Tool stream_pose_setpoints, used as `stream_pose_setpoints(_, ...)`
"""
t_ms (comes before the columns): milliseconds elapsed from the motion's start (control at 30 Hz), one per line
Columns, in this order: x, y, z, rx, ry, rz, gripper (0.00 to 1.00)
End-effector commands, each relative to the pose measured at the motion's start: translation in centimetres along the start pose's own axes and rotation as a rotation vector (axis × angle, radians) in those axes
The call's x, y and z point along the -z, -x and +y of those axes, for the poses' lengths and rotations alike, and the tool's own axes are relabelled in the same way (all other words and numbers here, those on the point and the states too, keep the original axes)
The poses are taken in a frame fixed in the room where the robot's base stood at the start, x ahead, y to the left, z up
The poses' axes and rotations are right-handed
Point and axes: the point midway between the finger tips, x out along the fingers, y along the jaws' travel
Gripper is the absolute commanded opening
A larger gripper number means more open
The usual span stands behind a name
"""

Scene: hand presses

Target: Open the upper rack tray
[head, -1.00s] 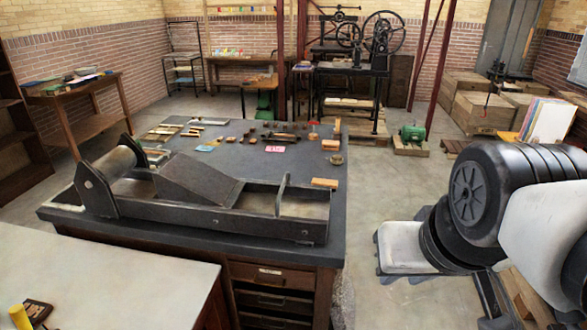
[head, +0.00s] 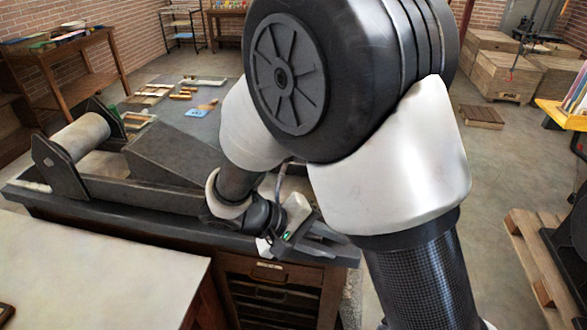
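A wooden cabinet under the dark worktop holds a stack of trays in its front. The uppermost tray front (head: 268,274) is wooden with a pale label holder and looks closed. The darker tray fronts below it (head: 272,300) also look closed. My gripper (head: 290,240) is at the front edge of the worktop, above and slightly right of the uppermost tray in the picture. It appears apart from the tray fronts.
A long dark press bed with a roller (head: 80,138) lies on the worktop behind my gripper. A pale table (head: 100,270) stands at the front left. A wooden pallet (head: 535,262) is on the floor at the right. My arm hides much of the worktop.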

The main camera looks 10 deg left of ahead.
Motion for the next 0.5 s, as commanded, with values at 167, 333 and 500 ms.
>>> stream_pose_setpoints(167,3.8,-1.6,-11.5,-0.252,0.139,0.188,0.24)
stream_pose_setpoints(333,5.0,-3.1,-23.3,-0.425,0.24,0.458,0.24)
stream_pose_setpoints(500,3.6,-5.5,-33.9,-0.504,0.324,0.739,0.24)
